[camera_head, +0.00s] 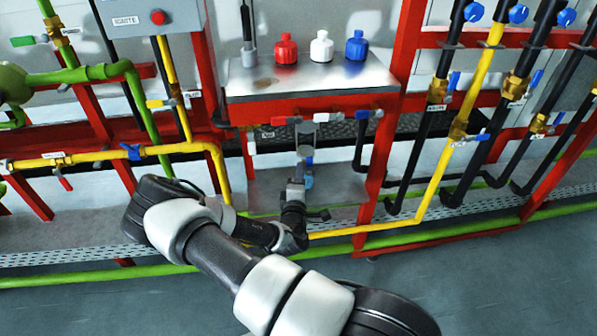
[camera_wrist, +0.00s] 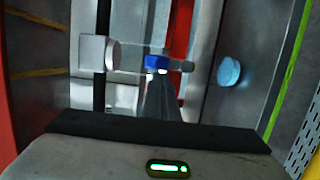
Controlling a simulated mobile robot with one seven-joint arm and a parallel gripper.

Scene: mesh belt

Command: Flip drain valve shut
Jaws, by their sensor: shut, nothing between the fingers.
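Under the metal shelf, a grey vertical pipe carries a small blue part (camera_head: 307,160), which seems to be the drain valve's handle. In the wrist view a blue part (camera_wrist: 157,62) sits on a pale crosswise pipe, just beyond the fingertips; I cannot tell whether they touch. My gripper (camera_head: 299,165) reaches up under the shelf, close to the grey pipe. In the wrist view its fingers (camera_wrist: 160,82) are together and empty, and they partly hide what lies behind them. The handle's exact angle cannot be told.
A light-blue disc (camera_wrist: 229,72) lies right of the fingers. Red (camera_head: 286,120) and blue (camera_head: 368,114) valve handles sit under the shelf front. The red frame (camera_head: 385,150) and yellow pipe (camera_head: 440,180) stand to the right. Red, white and blue bottles stand on the shelf (camera_head: 310,82).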

